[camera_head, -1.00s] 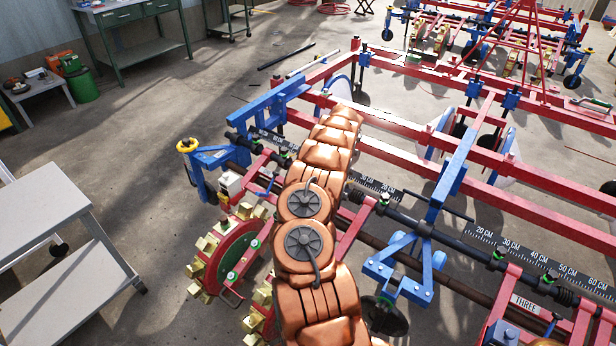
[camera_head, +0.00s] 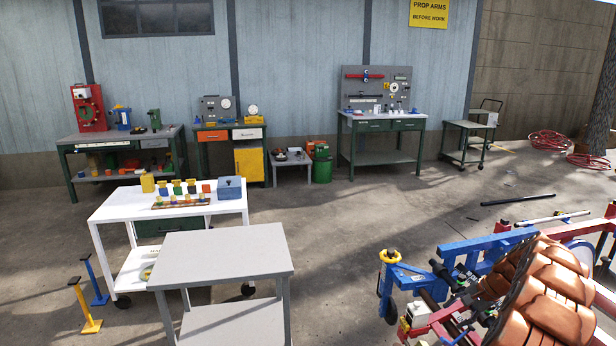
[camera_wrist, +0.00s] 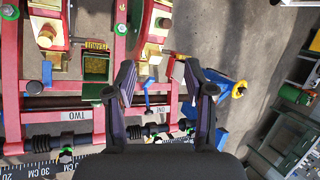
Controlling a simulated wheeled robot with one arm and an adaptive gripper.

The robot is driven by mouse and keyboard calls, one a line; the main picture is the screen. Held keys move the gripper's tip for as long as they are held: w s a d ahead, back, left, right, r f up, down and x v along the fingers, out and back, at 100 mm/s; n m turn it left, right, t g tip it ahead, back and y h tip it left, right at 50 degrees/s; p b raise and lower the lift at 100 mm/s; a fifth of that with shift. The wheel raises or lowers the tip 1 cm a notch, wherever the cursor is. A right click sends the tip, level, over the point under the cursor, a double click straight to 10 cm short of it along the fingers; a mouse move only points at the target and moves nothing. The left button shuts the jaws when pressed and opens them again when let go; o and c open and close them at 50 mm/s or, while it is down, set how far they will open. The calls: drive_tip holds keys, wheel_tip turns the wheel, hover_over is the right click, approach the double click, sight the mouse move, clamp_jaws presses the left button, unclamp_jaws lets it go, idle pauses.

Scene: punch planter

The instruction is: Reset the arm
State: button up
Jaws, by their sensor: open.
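My gripper (camera_wrist: 160,82) shows in the wrist view, with its two dark fingers spread apart and nothing between them. Below and around it is the red planter frame (camera_wrist: 72,112), with plates marked ONE and TWO and a black bar with clamps. A blue bracket with a yellow ring (camera_wrist: 236,90) is just right of the fingers. In the head view my copper arm reaches over the planter (camera_head: 425,318) at the lower right. The gripper itself is hidden or out of that view.
A bare grey cart (camera_head: 225,255) stands in front, beside a white cart (camera_head: 110,208) holding colored parts. Yellow and blue stands (camera_head: 90,310) are at the lower left. Workbenches (camera_head: 385,125) line the back wall. The concrete floor between is mostly clear.

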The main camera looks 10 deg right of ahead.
drive_tip(key=s+a+r+n+g, duration=0.1)
drive_tip(key=s+a+r+n, duration=0.1)
drive_tip(key=a+r, duration=0.45)
drive_tip(key=s+a+r+n+g, duration=0.1)
drive_tip(key=a+r+n, duration=0.15)
drive_tip(key=a, duration=0.65)
drive_tip(key=s+a+r+n, duration=0.1)
drive_tip(key=s+a+r, duration=0.1)
drive_tip(key=a+r, duration=0.45)
drive_tip(key=s+a+r+n+g+p, duration=0.1)
drive_tip(key=s+a+r+n+g, duration=0.2)
drive_tip(key=s+a, duration=0.85)
drive_tip(key=s+a+n+h, duration=0.3)
drive_tip(key=s+n+h, duration=0.1)
drive_tip(key=s, duration=2)
drive_tip(key=shift+s+f+n+g+p, duration=0.2)
drive_tip(key=shift+n+g+p, duration=0.2)
drive_tip(key=shift+n, duration=0.25)
drive_tip(key=shift+a, duration=0.1)
